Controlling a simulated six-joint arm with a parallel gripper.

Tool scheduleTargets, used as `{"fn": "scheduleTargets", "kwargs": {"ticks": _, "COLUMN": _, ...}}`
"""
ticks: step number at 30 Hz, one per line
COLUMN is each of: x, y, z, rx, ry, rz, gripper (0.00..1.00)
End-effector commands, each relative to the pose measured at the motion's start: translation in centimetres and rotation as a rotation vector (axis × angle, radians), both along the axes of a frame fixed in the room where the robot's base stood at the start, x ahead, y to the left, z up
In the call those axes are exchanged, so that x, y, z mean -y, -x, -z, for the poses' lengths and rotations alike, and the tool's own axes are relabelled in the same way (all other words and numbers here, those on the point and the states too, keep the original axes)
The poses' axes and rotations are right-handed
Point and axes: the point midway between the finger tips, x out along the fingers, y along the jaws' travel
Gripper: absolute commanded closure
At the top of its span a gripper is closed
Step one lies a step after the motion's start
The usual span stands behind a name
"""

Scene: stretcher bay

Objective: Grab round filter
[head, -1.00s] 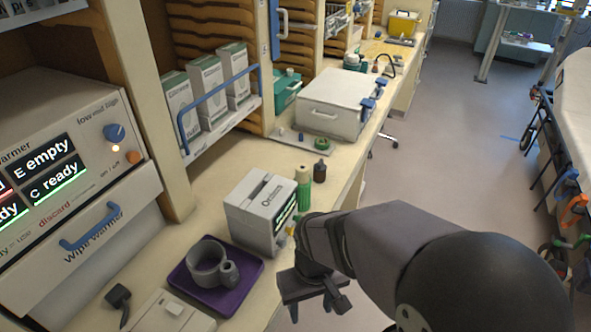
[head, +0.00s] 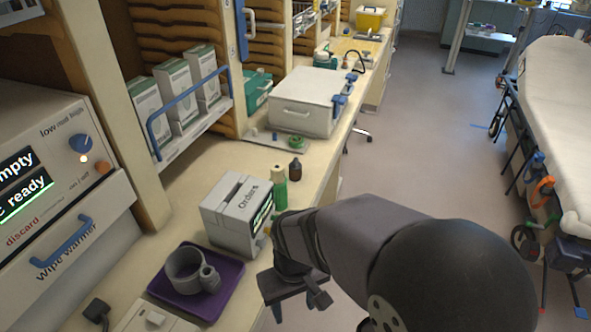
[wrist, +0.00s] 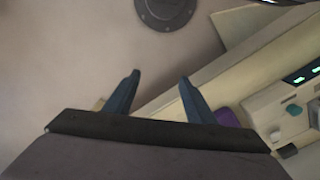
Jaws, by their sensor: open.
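A small round green piece with a dark centre (head: 297,142) lies on the counter in front of the white case in the head view. It may be the round filter, but it is too small to be sure. My gripper (head: 298,306) is well nearer than it, off the counter's front edge, pointing down and empty. In the wrist view its two blue fingers (wrist: 158,82) stand apart with nothing between them. The green piece cannot be made out in the wrist view.
A grey printer-like box (head: 228,222), a green bottle (head: 280,188) and a small dark bottle (head: 295,170) stand near the counter edge. A purple tray (head: 228,282) holds a grey coiled cuff. A white case (head: 300,118) stands farther back. The aisle floor (head: 420,150) is clear.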

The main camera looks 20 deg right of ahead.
Motion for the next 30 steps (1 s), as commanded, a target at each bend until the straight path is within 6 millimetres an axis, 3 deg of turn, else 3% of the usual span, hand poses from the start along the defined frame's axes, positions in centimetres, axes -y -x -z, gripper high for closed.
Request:
{"fn": "scheduleTargets", "kwargs": {"ticks": 20, "x": 0.1, "y": -0.4, "z": 0.1, "rx": 0.009, "ry": 0.002, "rz": 0.006, "gripper": 0.44}}
{"fn": "scheduleTargets", "kwargs": {"ticks": 23, "x": 0.7, "y": -2.0, "z": 0.5, "rx": 0.050, "ry": 0.010, "rz": 0.029, "gripper": 0.44}}
{"fn": "scheduleTargets", "kwargs": {"ticks": 26, "x": 2.2, "y": -5.4, "z": 1.1, "rx": 0.139, "ry": 0.027, "rz": 0.080, "gripper": 0.44}}
{"fn": "scheduleTargets", "kwargs": {"ticks": 30, "x": 5.9, "y": -12.9, "z": 1.7, "rx": 0.349, "ry": 0.057, "rz": 0.188, "gripper": 0.44}}
